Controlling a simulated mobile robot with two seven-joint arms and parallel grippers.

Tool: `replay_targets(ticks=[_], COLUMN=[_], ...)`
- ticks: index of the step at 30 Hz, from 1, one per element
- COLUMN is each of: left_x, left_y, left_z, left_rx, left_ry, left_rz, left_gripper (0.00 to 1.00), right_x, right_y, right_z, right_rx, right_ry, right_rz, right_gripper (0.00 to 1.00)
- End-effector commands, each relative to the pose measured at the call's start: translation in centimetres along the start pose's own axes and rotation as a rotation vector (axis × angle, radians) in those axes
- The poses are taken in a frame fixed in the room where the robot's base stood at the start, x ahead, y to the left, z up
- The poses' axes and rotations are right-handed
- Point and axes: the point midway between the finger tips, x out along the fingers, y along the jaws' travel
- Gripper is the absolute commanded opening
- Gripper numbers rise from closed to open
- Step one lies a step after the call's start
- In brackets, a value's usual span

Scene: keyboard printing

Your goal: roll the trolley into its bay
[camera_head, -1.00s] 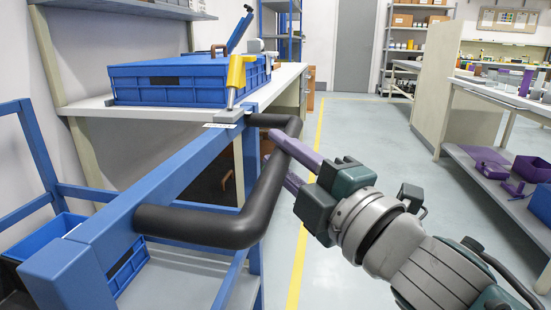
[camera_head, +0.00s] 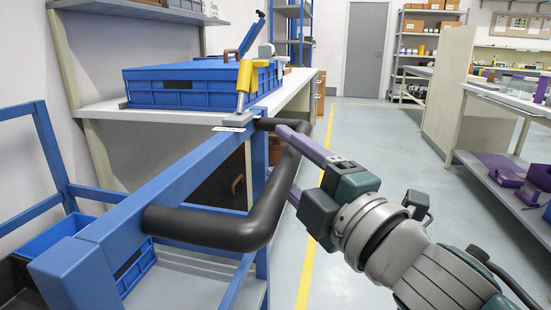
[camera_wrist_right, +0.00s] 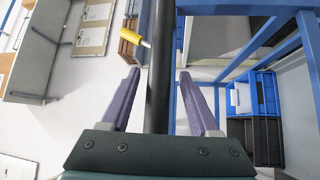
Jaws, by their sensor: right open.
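The trolley has a blue metal frame (camera_head: 160,185) and a black, bent push handle (camera_head: 215,229) at the left and centre of the head view. My right gripper (camera_head: 284,160) is at the handle's outer bar, with its purple fingers on either side of it. In the right wrist view, the black bar (camera_wrist_right: 159,85) runs between the two open fingertips (camera_wrist_right: 159,73), with a visible gap on both sides. My left gripper is out of view. I cannot tell which marked area is the bay.
A bench (camera_head: 100,110) with a blue lidded crate (camera_head: 190,90) stands behind the trolley. Blue and black bins (camera_wrist_right: 265,95) sit low in the frame. A yellow floor line (camera_head: 309,262) runs along the aisle. A table with purple parts (camera_head: 500,178) stands right; the aisle floor between is clear.

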Motion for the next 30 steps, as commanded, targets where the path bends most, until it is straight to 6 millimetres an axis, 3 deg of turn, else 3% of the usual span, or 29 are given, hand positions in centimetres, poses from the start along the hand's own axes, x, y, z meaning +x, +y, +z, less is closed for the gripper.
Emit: replay_targets(ticks=[8,21,30], left_x=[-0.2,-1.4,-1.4], left_y=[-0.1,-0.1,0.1], left_z=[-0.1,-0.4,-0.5], left_rx=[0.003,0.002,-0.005], left_ry=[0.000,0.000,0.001], left_rz=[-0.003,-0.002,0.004], left_gripper=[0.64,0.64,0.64], right_x=[-0.7,-8.5,-10.0], right_y=[0.1,0.0,0.0], right_z=[0.1,0.0,0.0], right_rx=[0.000,0.001,-0.001], right_ry=[-0.001,-0.001,0.001], right_rz=[0.000,-0.002,0.000], right_gripper=[0.62,0.62,0.62])
